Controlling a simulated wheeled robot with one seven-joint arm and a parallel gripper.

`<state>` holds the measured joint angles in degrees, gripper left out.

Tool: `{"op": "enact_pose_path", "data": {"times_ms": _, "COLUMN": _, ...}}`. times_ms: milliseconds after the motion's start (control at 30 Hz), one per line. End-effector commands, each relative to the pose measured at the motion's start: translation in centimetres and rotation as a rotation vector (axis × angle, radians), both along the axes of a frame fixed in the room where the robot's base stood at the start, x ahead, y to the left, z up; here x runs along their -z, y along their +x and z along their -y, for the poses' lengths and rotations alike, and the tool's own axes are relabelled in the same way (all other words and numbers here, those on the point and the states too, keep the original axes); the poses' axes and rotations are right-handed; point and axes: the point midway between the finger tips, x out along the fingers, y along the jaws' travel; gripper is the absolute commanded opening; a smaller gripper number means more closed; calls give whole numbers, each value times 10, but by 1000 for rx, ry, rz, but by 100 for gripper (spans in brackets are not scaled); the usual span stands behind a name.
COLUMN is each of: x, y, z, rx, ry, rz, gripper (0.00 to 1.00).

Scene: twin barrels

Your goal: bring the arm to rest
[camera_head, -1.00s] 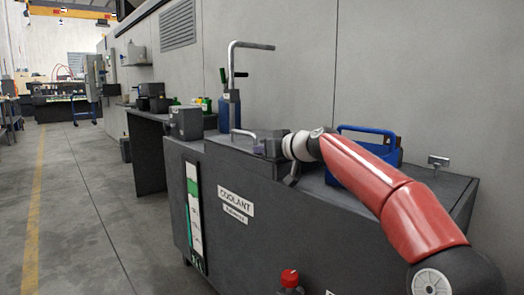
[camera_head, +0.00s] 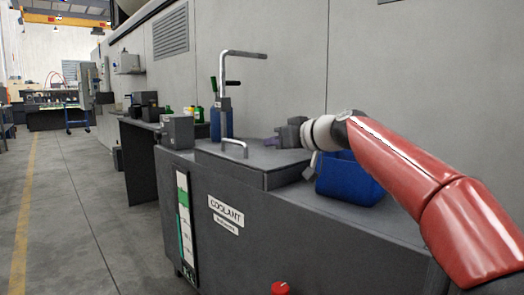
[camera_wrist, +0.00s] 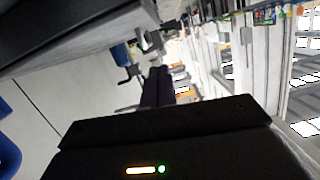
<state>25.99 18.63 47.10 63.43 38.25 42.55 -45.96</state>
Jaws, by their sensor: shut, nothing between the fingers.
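My red arm reaches in from the right in the head view. My gripper (camera_head: 271,142) is shut and empty, held above the top of the grey coolant tank (camera_head: 285,219) and pointing left. In the wrist view, the dark gripper body fills the lower part, with the purplish-dark fingers (camera_wrist: 157,88) beyond it. The tank's lid handle (camera_head: 234,147) is left of my gripper. A blue crate (camera_head: 347,180) stands on the tank behind and below my wrist, partly hidden by the arm.
A blue pump (camera_head: 222,120) with a bent pipe stands at the tank's back left. A grey box (camera_head: 178,132) sits at its left end. A red-capped item (camera_head: 280,288) is low in front. The floor aisle (camera_head: 85,200) at left is clear.

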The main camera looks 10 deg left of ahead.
Motion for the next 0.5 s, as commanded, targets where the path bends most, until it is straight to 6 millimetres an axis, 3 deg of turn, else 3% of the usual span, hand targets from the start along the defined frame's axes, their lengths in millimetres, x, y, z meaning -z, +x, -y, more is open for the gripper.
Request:
{"op": "enact_pose_path", "data": {"times_ms": 167, "x": 0, "y": -11, "z": 6, "rx": 1, "ry": -12, "rz": -7, "gripper": 0}}
{"op": "enact_pose_path", "data": {"times_ms": 267, "x": 19, "y": -26, "z": -3, "rx": 14, "ry": -73, "rz": -49, "gripper": 0}}
{"op": "enact_pose_path", "data": {"times_ms": 400, "x": 76, "y": -70, "z": -11, "rx": 89, "ry": -244, "rz": -175, "gripper": 0}}
{"op": "enact_pose_path", "data": {"times_ms": 500, "x": 121, "y": -113, "z": 10, "rx": 198, "ry": -362, "rz": -280, "gripper": 0}}
